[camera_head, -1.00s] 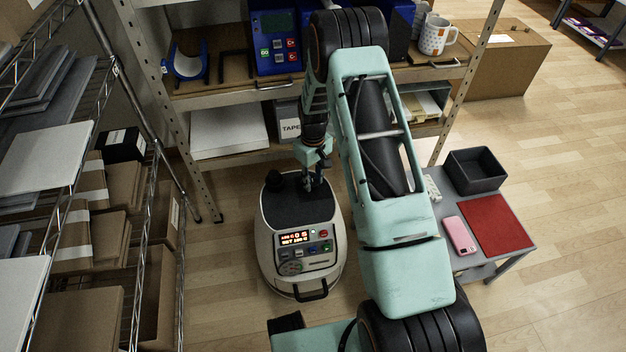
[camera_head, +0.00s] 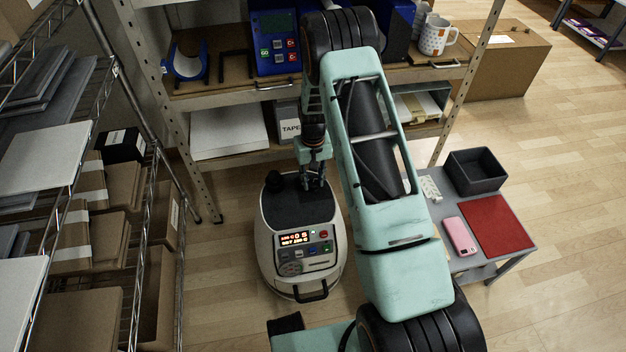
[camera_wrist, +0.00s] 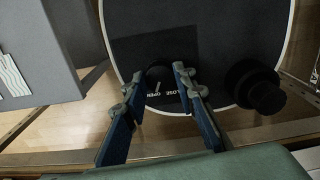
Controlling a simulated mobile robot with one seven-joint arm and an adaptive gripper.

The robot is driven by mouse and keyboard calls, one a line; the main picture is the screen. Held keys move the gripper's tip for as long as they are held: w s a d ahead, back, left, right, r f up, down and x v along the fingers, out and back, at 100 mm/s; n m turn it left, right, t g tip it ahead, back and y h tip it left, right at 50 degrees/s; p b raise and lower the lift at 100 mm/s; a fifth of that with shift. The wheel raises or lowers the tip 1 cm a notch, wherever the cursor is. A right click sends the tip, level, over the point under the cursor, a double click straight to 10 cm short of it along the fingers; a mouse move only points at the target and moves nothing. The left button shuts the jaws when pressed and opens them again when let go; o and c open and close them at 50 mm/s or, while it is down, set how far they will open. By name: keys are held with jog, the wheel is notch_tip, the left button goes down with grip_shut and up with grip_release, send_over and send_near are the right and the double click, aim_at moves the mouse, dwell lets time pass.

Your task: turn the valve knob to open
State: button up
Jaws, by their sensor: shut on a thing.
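The valve knob (camera_wrist: 160,74) is a small dark round knob on the machine's black top, with a light pointer line. White lettering beside it reads OPEN and CLOSE, upside down in the wrist view. My gripper (camera_wrist: 158,82) has one fingertip on each side of the knob and is shut on it. The machine (camera_head: 268,250) is a pale rounded body on the floor with a lit display (camera_head: 296,238) and coloured buttons. In the head view my gripper (camera_head: 314,184) is over the back of its top, and the knob is hidden there.
A larger black round knob (camera_wrist: 262,88) stands on the same top, beside my gripper. A shelf unit (camera_head: 240,95) rises behind the machine. A wire rack (camera_head: 150,170) is at left. A side table (camera_head: 460,205) with a dark bin (camera_head: 474,172) is at right.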

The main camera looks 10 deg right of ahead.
aim_at(313, 183)
jog(key=o, duration=1.2)
jog(key=shift+c, duration=0.2)
jog(key=shift+r, duration=0.1)
notch_tip(313, 183, up, 12)
